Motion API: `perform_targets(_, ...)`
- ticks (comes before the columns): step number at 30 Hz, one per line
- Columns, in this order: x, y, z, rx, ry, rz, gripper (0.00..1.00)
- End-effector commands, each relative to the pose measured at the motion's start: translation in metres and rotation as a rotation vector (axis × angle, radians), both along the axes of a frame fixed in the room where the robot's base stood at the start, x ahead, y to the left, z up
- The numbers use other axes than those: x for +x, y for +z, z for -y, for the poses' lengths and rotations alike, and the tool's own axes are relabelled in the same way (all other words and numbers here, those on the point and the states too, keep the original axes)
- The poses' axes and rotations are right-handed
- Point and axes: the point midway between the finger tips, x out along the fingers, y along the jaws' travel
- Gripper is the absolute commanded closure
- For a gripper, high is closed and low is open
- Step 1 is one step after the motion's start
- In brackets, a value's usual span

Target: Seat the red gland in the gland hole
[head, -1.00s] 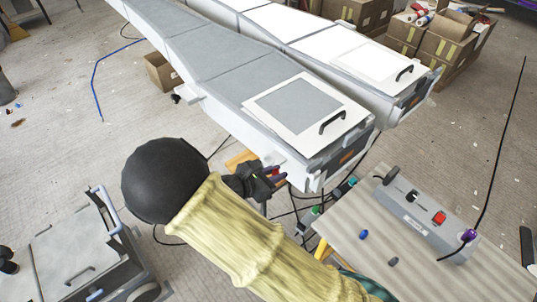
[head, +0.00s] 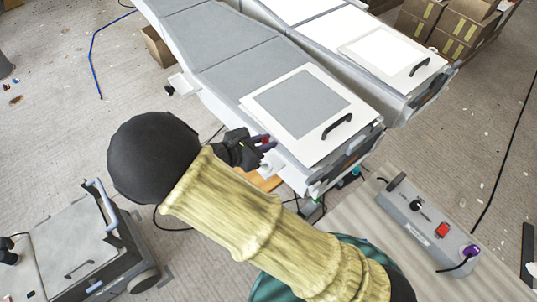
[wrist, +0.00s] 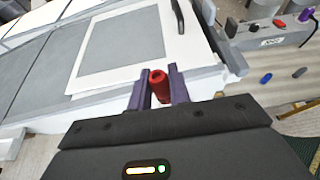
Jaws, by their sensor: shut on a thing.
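My gripper (wrist: 159,90) is shut on the red gland (wrist: 158,83), a short red cylinder held between two purple fingers in the wrist view. In the head view my gripper (head: 263,143) is beside the long grey mould (head: 245,52), near its white square panel, and only a small red part of the gland (head: 266,139) shows. The gland appears in front of the mould's near side edge in the wrist view. I cannot tell whether it touches the mould. I cannot make out the gland hole in either view.
The panel (head: 340,131) on the mould has a black handle (head: 337,126). A control box (head: 425,220) with a red switch stands on a table at the right. Blue and grey plugs (wrist: 265,78) lie on that table. A grey cart (head: 75,245) stands at the lower left.

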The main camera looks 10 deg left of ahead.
Motion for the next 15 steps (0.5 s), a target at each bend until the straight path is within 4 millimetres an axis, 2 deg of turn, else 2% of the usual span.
perform_targets(11, 0.0001, -0.0002, 0.0004, 0.000, -0.001, 0.000, 1.00)
perform_targets(15, 0.0002, -0.0072, 0.0002, -0.002, -0.001, 0.000, 1.00)
